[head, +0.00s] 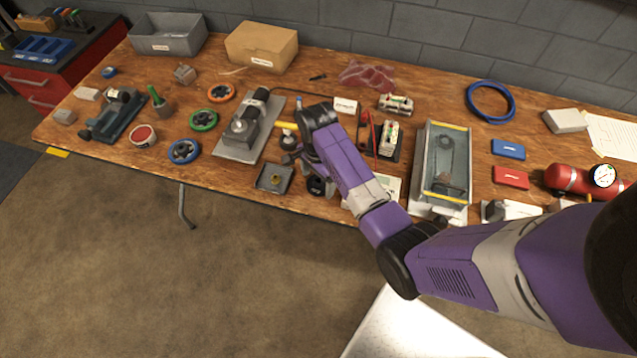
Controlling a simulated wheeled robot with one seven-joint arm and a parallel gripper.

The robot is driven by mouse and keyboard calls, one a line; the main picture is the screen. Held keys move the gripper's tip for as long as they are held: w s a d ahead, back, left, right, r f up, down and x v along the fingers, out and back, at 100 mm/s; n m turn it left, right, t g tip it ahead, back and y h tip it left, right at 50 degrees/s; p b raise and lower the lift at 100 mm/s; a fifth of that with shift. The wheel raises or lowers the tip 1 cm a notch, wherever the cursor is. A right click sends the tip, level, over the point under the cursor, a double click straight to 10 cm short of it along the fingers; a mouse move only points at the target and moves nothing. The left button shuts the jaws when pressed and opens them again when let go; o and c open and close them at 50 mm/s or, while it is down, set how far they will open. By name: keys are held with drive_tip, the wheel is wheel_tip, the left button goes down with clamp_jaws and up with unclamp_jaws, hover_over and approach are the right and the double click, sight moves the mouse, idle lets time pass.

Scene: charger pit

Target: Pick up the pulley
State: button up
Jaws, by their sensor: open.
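No single part is clearly the pulley at this size. Three spoked wheels lie farther left: an orange one (220,92), a green one (204,120) and a blue one (184,151). My gripper (289,155) is open and points down over the front middle of the table. It is just left of and above the dark round part in the picture. My wrist hides some of the table behind it, and the fingertips are small and dark.
A grey motor unit on a plate (243,130) stands left of my gripper. A small square tray (275,178) lies at the front edge. A long grey trough (443,165) stands to the right. A red cylinder with a gauge (570,180) is at far right. The table is cluttered.

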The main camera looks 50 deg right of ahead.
drive_tip(key=shift+c, duration=0.2)
drive_tip(key=c, duration=1.5)
drive_tip(key=shift+r, duration=0.15)
